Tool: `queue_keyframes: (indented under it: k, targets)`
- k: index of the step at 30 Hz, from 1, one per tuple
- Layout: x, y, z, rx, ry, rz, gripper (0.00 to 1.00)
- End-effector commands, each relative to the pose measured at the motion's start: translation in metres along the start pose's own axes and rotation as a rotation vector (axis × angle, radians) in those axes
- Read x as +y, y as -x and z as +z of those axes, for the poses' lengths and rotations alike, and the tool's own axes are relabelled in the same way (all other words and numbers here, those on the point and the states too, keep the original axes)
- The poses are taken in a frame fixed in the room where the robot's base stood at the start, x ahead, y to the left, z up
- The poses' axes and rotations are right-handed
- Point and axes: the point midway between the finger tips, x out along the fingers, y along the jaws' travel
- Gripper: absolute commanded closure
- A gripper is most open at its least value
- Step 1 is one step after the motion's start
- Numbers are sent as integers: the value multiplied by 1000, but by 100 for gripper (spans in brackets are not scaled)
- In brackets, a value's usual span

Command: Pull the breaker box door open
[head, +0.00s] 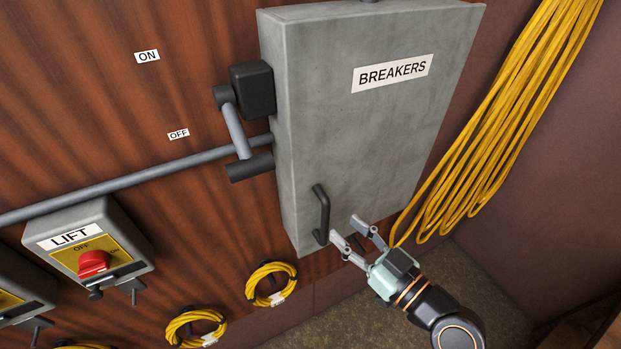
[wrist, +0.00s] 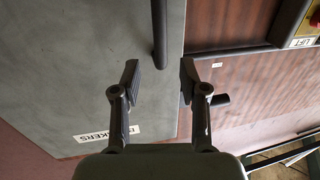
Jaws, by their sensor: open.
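The grey breaker box (head: 370,130) hangs on the wooden wall with its door shut and a BREAKERS label on it. A black bar handle (head: 322,215) stands out near the door's lower left edge. My gripper (head: 346,229) is open and empty, just right of the handle's lower end in the head view. In the wrist view, the handle (wrist: 159,28) lines up with the gap between the spread fingers of my gripper (wrist: 158,80). The handle does not look gripped. Whether a finger touches it or the door, I cannot tell.
A lever (head: 237,132) with a black grip juts from the box's left side. A yellow cable bundle (head: 500,130) hangs right of the box. Small cable coils (head: 271,284) and a LIFT switch box (head: 90,245) are at lower left. The space before the door looks clear.

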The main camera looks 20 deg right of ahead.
Motion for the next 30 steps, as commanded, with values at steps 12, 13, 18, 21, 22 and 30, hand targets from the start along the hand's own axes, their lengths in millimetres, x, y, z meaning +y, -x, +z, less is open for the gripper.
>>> queue_keyframes:
  k: [12,13,18,21,22,30]
  targets:
    - [2,-38,-6,12,0,-3,57]
    - [2,-44,-6,11,0,-4,57]
    - [2,-69,-5,11,1,-1,57]
    - [2,-76,-4,11,1,-2,57]
    - [2,-76,-3,11,2,-1,57]
    - [2,-76,-3,11,1,0,67]
